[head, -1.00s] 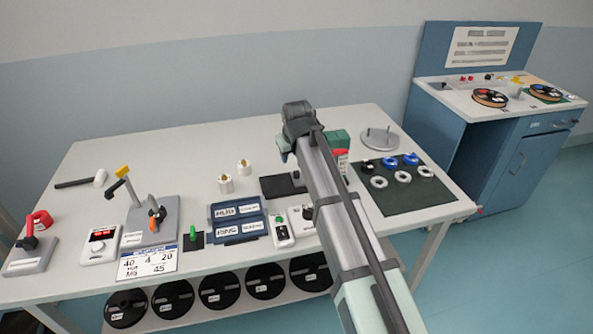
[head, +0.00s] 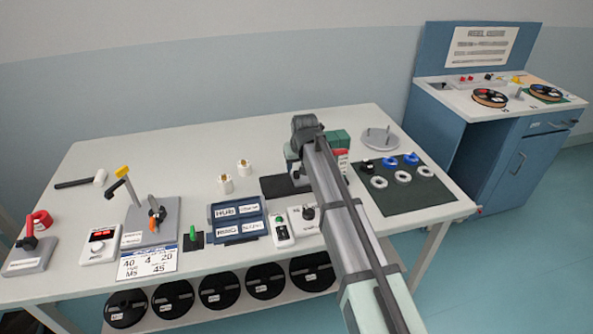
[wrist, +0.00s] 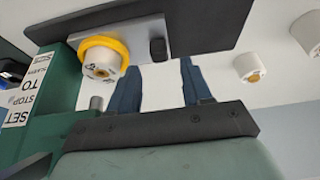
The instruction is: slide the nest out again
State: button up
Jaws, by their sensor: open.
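In the wrist view, a grey sliding plate (wrist: 135,40), which I take to be the nest, lies on a dark base. It carries a white hub (wrist: 103,62) with a yellow ring around it and a short dark knob (wrist: 158,50) near its end. My gripper (wrist: 160,66) is open, its two dark blue fingers apart, with the knob just beyond and between the fingertips; I see no contact. The green press body (wrist: 62,85) stands beside the plate. In the head view my arm hides most of the nest and the fingers.
Two white hubs (head: 226,184) stand left of the dark base (head: 278,188). A switch box (head: 281,230), blue labelled bins (head: 236,219) and a small box with a black knob (head: 306,214) sit in front. A dark mat with rings (head: 400,198) lies right.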

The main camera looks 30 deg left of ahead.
aim_at(296, 171)
jog(key=shift+x, duration=1.95)
jog(key=shift+c, duration=0.4)
grip_shut()
